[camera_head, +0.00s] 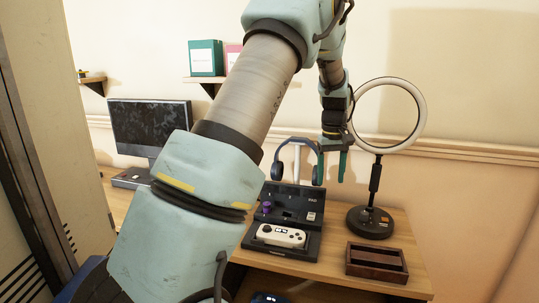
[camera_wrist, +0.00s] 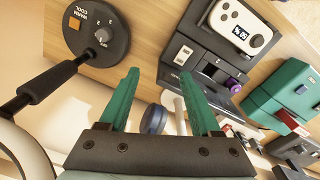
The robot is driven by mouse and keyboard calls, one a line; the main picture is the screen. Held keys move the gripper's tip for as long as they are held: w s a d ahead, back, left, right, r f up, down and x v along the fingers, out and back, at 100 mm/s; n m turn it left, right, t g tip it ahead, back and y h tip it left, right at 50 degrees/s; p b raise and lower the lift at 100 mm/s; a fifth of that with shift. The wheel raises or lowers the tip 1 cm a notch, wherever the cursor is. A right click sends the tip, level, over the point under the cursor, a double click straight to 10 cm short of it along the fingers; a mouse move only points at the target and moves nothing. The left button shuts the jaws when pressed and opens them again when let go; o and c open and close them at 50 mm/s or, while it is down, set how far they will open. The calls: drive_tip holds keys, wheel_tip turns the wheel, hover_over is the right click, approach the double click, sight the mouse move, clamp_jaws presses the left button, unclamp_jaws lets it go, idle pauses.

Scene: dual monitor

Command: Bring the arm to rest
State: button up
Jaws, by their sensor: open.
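My arm crosses the middle of the head view, reaching from the lower centre up and over toward the desk. My gripper (camera_head: 333,167) hangs above the back of the desk with its teal fingers pointing down. In the wrist view my gripper (camera_wrist: 165,95) shows its two teal fingers spread apart with nothing held between them. The headphones on a stand (camera_head: 298,160) are just left of the gripper in the head view. The ring light (camera_head: 420,115) is just to its right. I cannot tell the exact gaps to them.
A dark case (camera_head: 310,218) with a white controller (camera_head: 280,236) lies on the desk (camera_head: 415,270). A brown wooden tray (camera_head: 376,262) sits at the right. A monitor (camera_head: 150,122) stands at the left. Wall shelves (camera_head: 205,80) hold boxes. Air right of the ring light looks free.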

drive_tip(key=s+a+r, duration=0.1)
drive_tip(key=s+a, duration=0.3)
drive_tip(key=a, duration=0.4)
drive_tip(key=s+a+r, duration=0.1)
drive_tip(key=s+a, duration=0.2)
drive_tip(key=a, duration=0.5)
drive_tip(key=s+a+f+m+t+p, duration=0.1)
drive_tip(key=s+a+m, duration=0.1)
drive_tip(key=s+a, duration=0.8)
drive_tip(key=s, duration=0.3)
drive_tip(key=shift+a+f, duration=0.3)
drive_tip(key=shift+f, duration=0.05)
